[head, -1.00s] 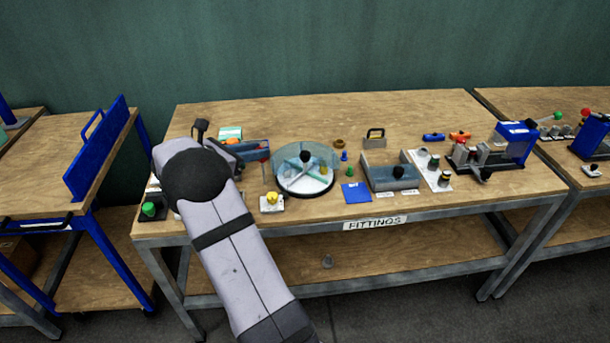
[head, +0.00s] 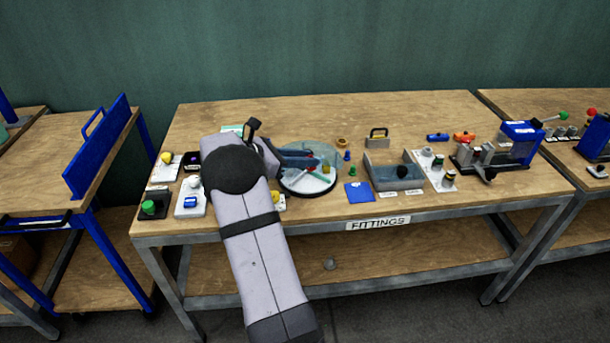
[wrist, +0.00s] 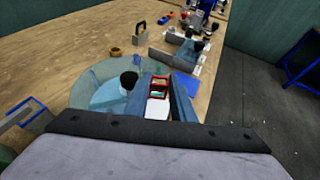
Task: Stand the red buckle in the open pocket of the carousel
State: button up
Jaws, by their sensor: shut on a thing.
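The carousel (head: 298,188) is a round clear-walled dish with a pale floor and radial dividers, on the table left of centre. In the wrist view the carousel (wrist: 92,88) shows its black centre knob beside my fingers. My gripper (wrist: 158,92) is shut on the red buckle (wrist: 151,80), a small red frame between its two blue-grey fingers. In the head view my gripper (head: 318,160) is over the carousel's right part, with the red buckle (head: 318,174) at its tip. I cannot tell whether the buckle touches the floor. A white patch shows through or below the buckle.
A blue plate (head: 359,192) and small blue and brass fittings stand right of the carousel. Beyond is a grey open tray (head: 372,183) with a black knob, then a blue press (head: 518,140). A yellow-knobbed block stands just in front, partly hidden by my arm.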

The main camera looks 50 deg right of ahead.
jog(key=shift+f, duration=3.15)
jog(key=shift+f, duration=0.15)
jog(key=o, duration=0.7)
jog(key=shift+r, duration=0.25)
jog(key=b+v, duration=0.1)
jog(key=v, duration=1.1)
jog(key=shift+f, duration=0.1)
jog(key=shift+a, duration=0.1)
